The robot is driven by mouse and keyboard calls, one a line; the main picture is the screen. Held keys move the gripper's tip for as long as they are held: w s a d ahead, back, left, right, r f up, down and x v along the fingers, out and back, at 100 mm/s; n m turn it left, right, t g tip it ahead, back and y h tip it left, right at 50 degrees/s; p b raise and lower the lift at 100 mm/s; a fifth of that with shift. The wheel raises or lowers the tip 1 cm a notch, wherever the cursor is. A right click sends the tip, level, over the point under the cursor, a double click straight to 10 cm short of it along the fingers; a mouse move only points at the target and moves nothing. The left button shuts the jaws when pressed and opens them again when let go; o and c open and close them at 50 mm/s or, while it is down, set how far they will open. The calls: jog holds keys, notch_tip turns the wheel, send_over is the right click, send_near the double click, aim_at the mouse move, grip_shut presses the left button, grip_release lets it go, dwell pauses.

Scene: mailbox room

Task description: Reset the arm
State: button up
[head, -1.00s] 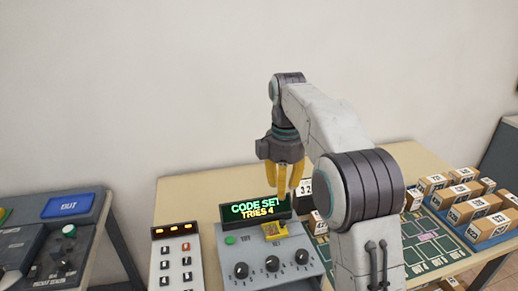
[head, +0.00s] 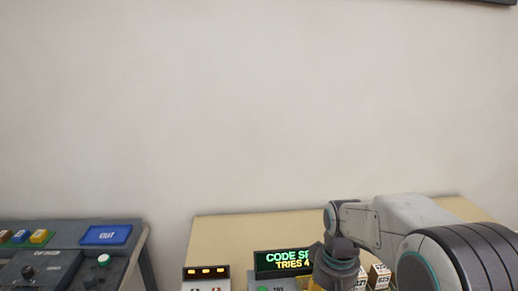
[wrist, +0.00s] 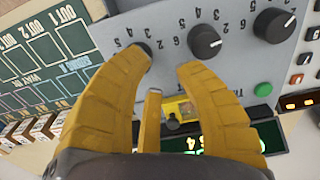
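My gripper (wrist: 165,68) has yellow fingers that stand apart with nothing between them in the wrist view. It hangs over the grey panel (wrist: 230,85) with black dials. One dial (wrist: 204,40) shows just beyond the fingertips, and another is partly covered by a finger. In the head view my arm reaches in from the lower right, folded low over the table (head: 235,228). The fingers are mostly cut off by the bottom edge there. The display (head: 284,262) reads a partly hidden "CODE S..." with "TRIES 4" under it.
A keypad box (head: 206,273) with lit orange lamps is beside the display. Small numbered boxes (head: 379,274) stand behind my arm. A green board (wrist: 50,60) lies beside the panel.

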jog(key=shift+m+t, duration=0.5)
jog(key=shift+t, duration=0.3)
jog(key=s, duration=0.6)
jog(key=s+d+r, duration=0.1)
jog(key=s, duration=0.5)
jog(key=s+d, duration=0.1)
jog(key=s, duration=0.5)
jog(key=shift+s+r, duration=0.2)
jog(key=shift+r, duration=0.2)
jog(key=shift+r+t, duration=0.6)
jog(key=shift+r, duration=0.35)
jog(key=shift+d+r+t, duration=0.15)
jog(key=shift+r+t, duration=0.15)
jog(key=shift+r, duration=0.25)
jog(key=shift+o, duration=0.2)
